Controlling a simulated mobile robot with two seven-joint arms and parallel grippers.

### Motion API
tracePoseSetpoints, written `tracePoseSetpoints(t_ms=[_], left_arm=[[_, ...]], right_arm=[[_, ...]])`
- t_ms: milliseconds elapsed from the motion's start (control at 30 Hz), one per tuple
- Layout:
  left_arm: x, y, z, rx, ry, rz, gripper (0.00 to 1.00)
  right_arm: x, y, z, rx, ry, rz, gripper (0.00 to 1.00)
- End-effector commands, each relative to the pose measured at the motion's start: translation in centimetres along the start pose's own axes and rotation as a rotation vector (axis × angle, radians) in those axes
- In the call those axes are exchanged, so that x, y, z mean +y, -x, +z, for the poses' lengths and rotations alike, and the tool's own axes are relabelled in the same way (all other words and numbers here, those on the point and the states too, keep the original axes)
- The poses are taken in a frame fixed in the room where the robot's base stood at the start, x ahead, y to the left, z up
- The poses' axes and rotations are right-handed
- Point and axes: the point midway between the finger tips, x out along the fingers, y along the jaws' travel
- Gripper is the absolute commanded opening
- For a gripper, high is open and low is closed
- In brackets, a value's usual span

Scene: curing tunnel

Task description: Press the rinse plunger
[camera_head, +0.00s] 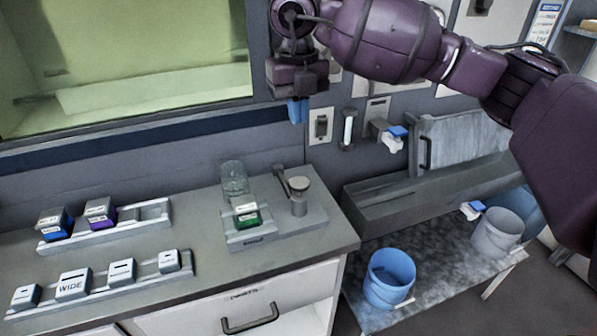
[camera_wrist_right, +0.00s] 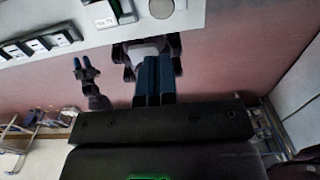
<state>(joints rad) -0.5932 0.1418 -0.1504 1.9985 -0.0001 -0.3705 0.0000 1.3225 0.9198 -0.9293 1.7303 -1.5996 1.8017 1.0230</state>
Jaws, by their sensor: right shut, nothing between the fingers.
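The rinse plunger appears to be the grey round-topped knob (camera_head: 299,188) on a grey station (camera_head: 262,233) on the counter. Its round top (camera_wrist_right: 161,8) seems to show at the top edge of the right wrist view. A clear cup (camera_head: 235,178) and a green-fronted block (camera_head: 246,213) sit beside it. My right gripper (camera_head: 298,111) is shut and empty, with blue fingertips pointing down. It is above and behind the knob, near the wall, and apart from it. My left gripper (camera_wrist_right: 84,67) shows small in the right wrist view, its blue fingers apart and empty.
Racks with a blue block (camera_head: 55,224), a purple block (camera_head: 100,214) and several white-labelled blocks, one marked WIDE (camera_head: 73,284), stand at left. A trough (camera_head: 430,195), a blue bucket (camera_head: 389,278) and a grey bucket (camera_head: 497,232) are at right. Switches and fittings line the wall.

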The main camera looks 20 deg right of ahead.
Motion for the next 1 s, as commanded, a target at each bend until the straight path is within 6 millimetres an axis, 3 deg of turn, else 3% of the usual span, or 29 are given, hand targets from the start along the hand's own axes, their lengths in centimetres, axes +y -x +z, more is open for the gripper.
tracePoseSetpoints(t_ms=[267,667,1000], left_arm=[[0.0,0.0,0.4,-0.006,0.0,-0.001,0.43],[-0.1,0.2,1.6,-0.029,0.001,-0.002,0.43],[0.0,-0.2,0.5,-0.005,-0.002,0.001,0.43]], right_arm=[[0.0,-1.2,0.0,0.003,0.0,0.0,0.0],[0.0,-7.9,0.0,0.004,0.0,0.0,0.0],[0.0,-12.8,0.0,0.003,0.0,0.0,0.0]])
